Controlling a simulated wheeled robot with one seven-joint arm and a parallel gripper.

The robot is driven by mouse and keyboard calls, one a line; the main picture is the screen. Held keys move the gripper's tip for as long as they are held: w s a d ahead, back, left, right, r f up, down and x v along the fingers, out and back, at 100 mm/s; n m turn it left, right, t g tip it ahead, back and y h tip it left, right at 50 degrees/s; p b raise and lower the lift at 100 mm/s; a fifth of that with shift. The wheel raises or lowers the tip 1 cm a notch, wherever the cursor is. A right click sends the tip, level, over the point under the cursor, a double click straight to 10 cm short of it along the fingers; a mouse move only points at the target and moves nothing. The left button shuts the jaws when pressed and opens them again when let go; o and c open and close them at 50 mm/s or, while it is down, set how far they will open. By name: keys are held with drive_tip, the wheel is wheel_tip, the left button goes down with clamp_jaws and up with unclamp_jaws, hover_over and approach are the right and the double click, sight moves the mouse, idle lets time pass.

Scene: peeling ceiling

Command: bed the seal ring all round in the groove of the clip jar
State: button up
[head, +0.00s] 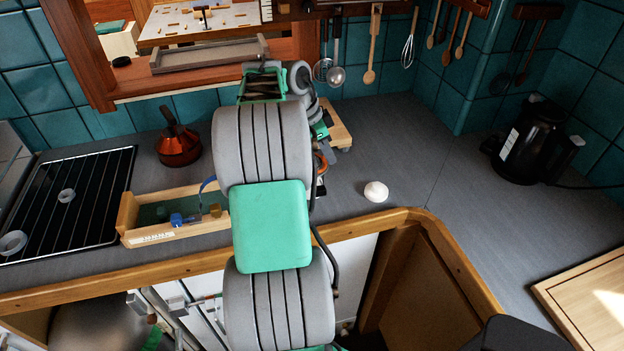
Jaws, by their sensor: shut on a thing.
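My gripper (331,150) shows only in part, at the right edge of my own arm, low over the worktop; its fingertips are mostly hidden. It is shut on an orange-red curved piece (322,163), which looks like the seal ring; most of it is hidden. A small part of what may be the clip jar (320,188) shows just below, behind my arm. The jar's groove is not visible, and I cannot tell whether the ring touches it.
A wooden tray (130,218) with small items stands left of my arm. A wooden board (340,125) lies behind the gripper. A small white round object (376,191) sits to the right. The right worktop is mostly clear.

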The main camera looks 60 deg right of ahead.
clamp_jaws()
drive_tip(key=shift+r, duration=0.1)
drive_tip(key=shift+s+d+r+p, duration=0.1)
drive_tip(key=shift+s+r+p, duration=0.05)
drive_tip(key=shift+r+p, duration=1)
drive_tip(key=r+p, duration=0.2)
drive_tip(key=r, duration=0.1)
drive_tip(key=r+p, duration=0.2)
drive_tip(key=shift+s+d, duration=0.2)
drive_tip(key=shift+s, duration=0.1)
wheel_tip(320, 180, down, 6)
drive_tip(key=w+g+h+b, duration=0.1)
drive_tip(key=b, duration=0.2)
drive_tip(key=shift+w+a, duration=0.2)
drive_tip(key=shift+a, duration=0.2)
